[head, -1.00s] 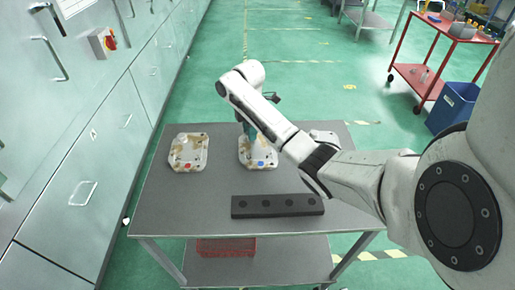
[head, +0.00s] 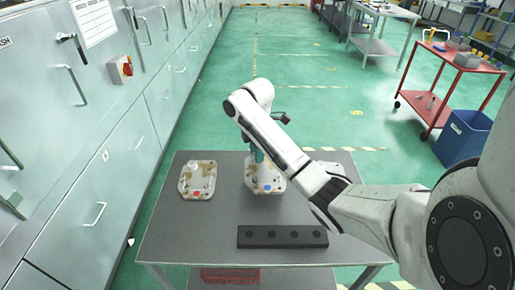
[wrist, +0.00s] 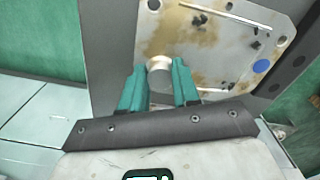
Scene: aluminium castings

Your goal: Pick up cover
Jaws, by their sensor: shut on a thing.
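A pale, brown-stained cover (head: 264,188) with a blue dot is on the grey table's right half, under my gripper (head: 256,155). In the wrist view, my gripper (wrist: 158,74) has its teal fingers on either side of the cover's round cream knob (wrist: 159,63), shut on it. The flat stained face of that cover (wrist: 220,48) extends beyond the fingers, with its blue dot at the right. I cannot tell whether it rests on the table or is slightly raised. A similar cover (head: 198,179) with a red dot lies to the left, apart from my gripper.
The grey table (head: 205,228) has a black block with round holes (head: 282,237) near its front edge. A red basket (head: 230,275) sits on the shelf below. Metal cabinets (head: 110,170) line the left. A red trolley (head: 450,75) and blue bin (head: 462,138) stand at the right.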

